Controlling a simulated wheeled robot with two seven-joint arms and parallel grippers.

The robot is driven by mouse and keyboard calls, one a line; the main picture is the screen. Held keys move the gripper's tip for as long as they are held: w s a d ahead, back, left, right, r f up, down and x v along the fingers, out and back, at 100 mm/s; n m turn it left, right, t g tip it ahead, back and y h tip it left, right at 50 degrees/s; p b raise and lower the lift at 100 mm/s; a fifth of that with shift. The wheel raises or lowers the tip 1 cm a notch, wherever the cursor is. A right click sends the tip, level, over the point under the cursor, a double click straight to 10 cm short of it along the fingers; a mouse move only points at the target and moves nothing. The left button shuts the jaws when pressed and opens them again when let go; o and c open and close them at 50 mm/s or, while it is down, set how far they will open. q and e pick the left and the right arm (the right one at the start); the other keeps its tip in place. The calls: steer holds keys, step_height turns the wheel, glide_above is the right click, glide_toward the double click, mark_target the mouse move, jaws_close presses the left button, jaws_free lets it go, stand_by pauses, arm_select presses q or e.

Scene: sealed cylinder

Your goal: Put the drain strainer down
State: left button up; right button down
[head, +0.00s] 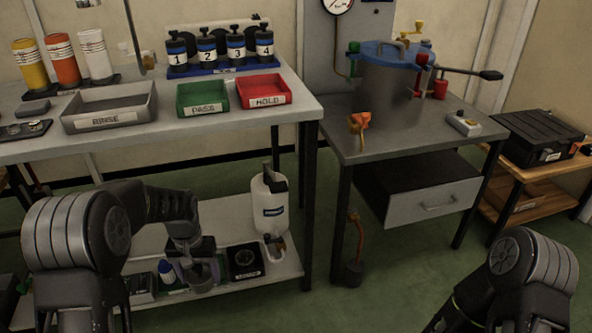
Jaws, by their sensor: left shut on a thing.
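My left arm reaches from the left to the lower shelf of the left bench, and my left gripper (190,250) points down over that shelf. It is shut on a small grey cup-like piece (202,277), which looks like the drain strainer. The strainer is low, close to the shelf items; I cannot tell whether it touches the shelf. The fingers are small and partly hidden by dark parts behind them. Of my right arm only upper links show at the lower right; its gripper is out of view.
The lower shelf (225,222) also holds a white jug (270,203), a black labelled box (245,262) and a white-and-blue bottle (167,271). Above are a grey RINSE tray (110,122), green PASS bin (203,109) and red HOLD bin (264,101). A lidded pot (385,95) stands right.

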arm_select(q)
steer(key=w+d+r+m, duration=0.1)
steer(key=w+d+r, duration=0.3)
steer(key=r, duration=0.3)
steer(key=w+d+r, duration=0.3)
steer(key=d+r, duration=0.2)
steer(key=r, duration=0.1)
steer(key=s+r+p, duration=0.4)
steer(key=r+p, duration=0.8)
steer(key=p, duration=0.1)
steer(key=s+r+p, duration=0.4)
steer(key=r+p, duration=0.8)
steer(key=p, duration=0.2)
steer(key=shift+a+r, duration=0.15)
steer(key=shift+a, duration=0.1)
steer(key=shift+s, duration=0.1)
